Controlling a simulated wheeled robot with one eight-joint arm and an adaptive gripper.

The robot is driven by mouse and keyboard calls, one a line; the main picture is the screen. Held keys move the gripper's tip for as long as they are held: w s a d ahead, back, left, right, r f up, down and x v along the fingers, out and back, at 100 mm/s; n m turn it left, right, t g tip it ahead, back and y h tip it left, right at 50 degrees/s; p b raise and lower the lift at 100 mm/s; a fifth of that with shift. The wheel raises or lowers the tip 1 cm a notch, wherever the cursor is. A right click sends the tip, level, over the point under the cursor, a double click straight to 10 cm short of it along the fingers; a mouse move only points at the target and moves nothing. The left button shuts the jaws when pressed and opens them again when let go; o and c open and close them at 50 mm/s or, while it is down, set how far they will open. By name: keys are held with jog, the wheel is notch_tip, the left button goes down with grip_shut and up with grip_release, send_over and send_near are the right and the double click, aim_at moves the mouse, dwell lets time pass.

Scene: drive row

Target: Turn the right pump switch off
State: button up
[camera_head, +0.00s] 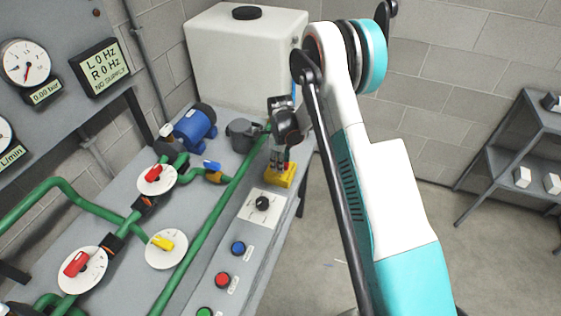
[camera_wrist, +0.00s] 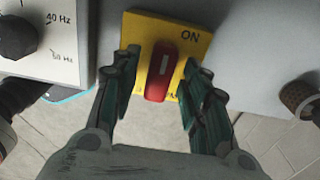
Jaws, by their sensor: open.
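The pump switch is a red handle (camera_wrist: 160,75) on a yellow plate (camera_wrist: 143,24). The plate also shows in the head view (camera_head: 286,177) at the far end of the bench panel. The wrist view shows "ON" at the plate's upper right; other lettering is mostly hidden. The handle stands nearly upright in that picture, tilted slightly, with a pale mark on it. My gripper (camera_wrist: 160,68) is open, with one finger on each side of the handle. It also shows from above in the head view (camera_head: 280,160). I cannot tell whether either finger touches the handle.
A black frequency knob (camera_wrist: 18,38) on a white plate (camera_head: 255,208) sits beside the switch. Blue (camera_head: 238,248), red (camera_head: 222,279) and green buttons line the panel. Green pipes, valves and a blue motor (camera_head: 195,127) stand left. A white tank (camera_head: 230,60) is behind.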

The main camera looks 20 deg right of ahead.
grip_shut()
jog(key=n+b, duration=0.2)
jog(key=n, duration=0.2)
jog(key=shift+f+n, duration=0.1)
jog(key=shift+n, duration=0.2)
jog(key=n+b, duration=0.1)
jog(key=n, duration=0.3)
jog(key=shift+b, duration=0.4)
jog(key=n+b, duration=0.1)
jog(key=n, duration=0.4)
jog(key=shift+n+b, duration=0.4)
jog(key=shift+n, duration=1.8)
